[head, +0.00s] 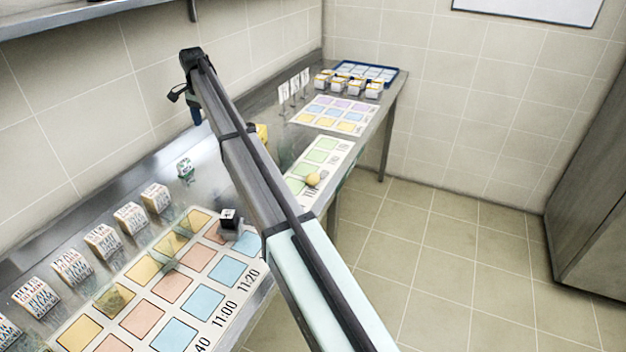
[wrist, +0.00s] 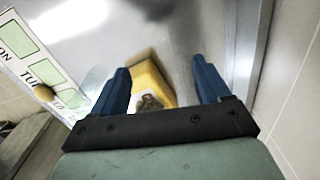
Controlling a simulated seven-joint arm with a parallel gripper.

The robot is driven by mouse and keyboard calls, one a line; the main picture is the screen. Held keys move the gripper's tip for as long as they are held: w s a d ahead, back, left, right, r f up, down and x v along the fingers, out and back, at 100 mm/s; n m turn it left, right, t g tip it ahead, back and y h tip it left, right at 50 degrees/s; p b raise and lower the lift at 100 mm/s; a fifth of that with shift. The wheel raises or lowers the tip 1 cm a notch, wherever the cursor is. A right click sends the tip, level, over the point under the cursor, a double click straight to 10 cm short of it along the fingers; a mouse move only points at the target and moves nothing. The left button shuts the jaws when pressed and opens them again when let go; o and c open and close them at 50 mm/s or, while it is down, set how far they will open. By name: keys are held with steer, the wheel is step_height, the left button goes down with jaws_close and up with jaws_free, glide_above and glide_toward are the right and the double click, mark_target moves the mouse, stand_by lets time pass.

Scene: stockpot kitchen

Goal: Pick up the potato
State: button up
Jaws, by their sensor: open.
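My gripper (head: 195,114) is above the back of the counter by the wall, apart from the potato. In the wrist view my gripper (wrist: 160,70) is open with its two blue fingers spread. A yellow box (wrist: 150,85) shows between and beyond the fingers; I cannot tell how far below them it is.
A row of labelled cartons (head: 103,241) stands along the wall at left. Small white boxes (head: 350,85) and a blue tray (head: 394,73) stand at the far end. The wall is close to my gripper.

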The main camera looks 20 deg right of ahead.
steer(key=s+d+r+m, duration=0.1)
steer(key=d, duration=1)
glide_above(313, 175)
step_height(313, 175, down, 2)
steer(key=shift+n, duration=0.4)
steer(key=shift+w+f, duration=0.1)
steer(key=shift+f, duration=6.4)
steer(key=c, duration=1.1)
steer(key=shift+c, duration=0.2)
